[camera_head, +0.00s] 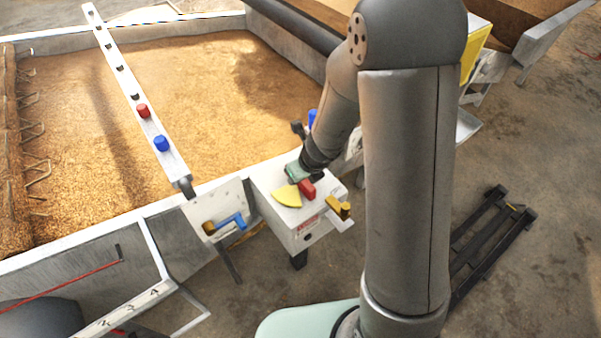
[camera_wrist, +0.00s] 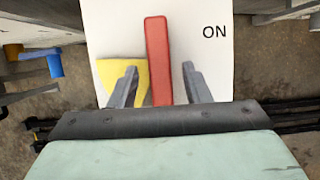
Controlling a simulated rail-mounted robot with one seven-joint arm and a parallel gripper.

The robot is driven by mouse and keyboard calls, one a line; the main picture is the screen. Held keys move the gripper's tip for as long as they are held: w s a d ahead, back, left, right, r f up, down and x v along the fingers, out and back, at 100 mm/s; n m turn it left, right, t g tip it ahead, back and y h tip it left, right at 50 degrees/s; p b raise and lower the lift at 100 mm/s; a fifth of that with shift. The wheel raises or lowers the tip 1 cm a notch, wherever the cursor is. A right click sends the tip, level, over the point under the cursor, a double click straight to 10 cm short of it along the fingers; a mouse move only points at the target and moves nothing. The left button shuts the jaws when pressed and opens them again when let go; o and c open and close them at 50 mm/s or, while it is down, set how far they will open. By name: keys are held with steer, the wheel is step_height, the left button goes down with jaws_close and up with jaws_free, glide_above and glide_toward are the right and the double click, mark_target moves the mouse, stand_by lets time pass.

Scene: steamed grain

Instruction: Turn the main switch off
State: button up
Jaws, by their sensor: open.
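The main switch is a red lever (camera_wrist: 158,55) on the top face of a white box (camera_head: 274,186). In the wrist view the lever stands straight up the picture, left of the word "ON". A yellow sector plate (camera_wrist: 112,72) lies to its left, and it also shows in the head view (camera_head: 287,196). My gripper (camera_wrist: 160,82) is open, with one grey finger on each side of the lever's lower part. Gaps show between both fingers and the lever. In the head view my arm partly hides the lever (camera_head: 306,188), and the fingertips are not clear there.
A yellow handle (camera_head: 340,208) sticks out of the box's right side. A blue handle (camera_head: 232,222) is on a panel to the left. A bar with a red knob (camera_head: 142,110) and a blue knob (camera_head: 161,143) crosses the grain bed (camera_head: 200,85). A dark metal frame (camera_head: 490,240) lies on the floor.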

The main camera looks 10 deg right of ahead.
steer(key=p+v, duration=1)
steer(key=v, duration=0.6)
steer(key=shift+s, duration=0.15)
steer(key=s+a+r+n+g+y, duration=0.1)
steer(key=s+r+n, duration=0.25)
steer(key=n, duration=0.45)
steer(key=s+a+r+n+y, duration=0.1)
steer(key=s+a+r+n, duration=0.15)
steer(key=r+n, duration=0.35)
steer(key=s+d+r+n+g+h, duration=0.2)
steer(key=s+d+n, duration=0.5)
steer(key=n, duration=0.9)
steer(key=s+r+h, duration=0.1)
steer(key=s+h, duration=0.1)
steer(key=s, duration=0.1)
steer(key=shift+d+r+n, duration=0.2)
steer(key=shift+n, duration=0.1)
